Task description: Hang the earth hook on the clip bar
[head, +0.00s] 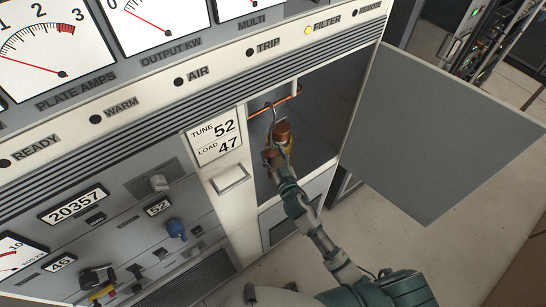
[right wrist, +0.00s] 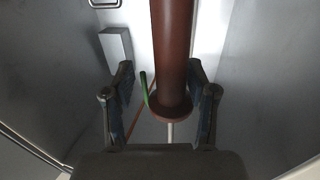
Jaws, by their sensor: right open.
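The copper clip bar (head: 291,97) crosses the top of the open cabinet compartment in the head view. The earth hook's silver metal hook (head: 270,112) appears looped over this bar, with its brown handle hanging below. My right gripper (head: 277,163) is at the handle's lower part. In the right wrist view the brown handle (right wrist: 172,55) with its round flange runs between the two fingers of my right gripper (right wrist: 161,72). The fingers are spread, with gaps visible beside the handle. The hook's seat on the bar is too small to judge exactly. My left gripper is not in view.
The cabinet door (head: 440,130) stands open at the right. A white label plate (head: 215,138) and panel with knobs and meters lie left of the opening. The right wrist view shows a grey box (right wrist: 116,45) and a green rod (right wrist: 144,88) inside the compartment.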

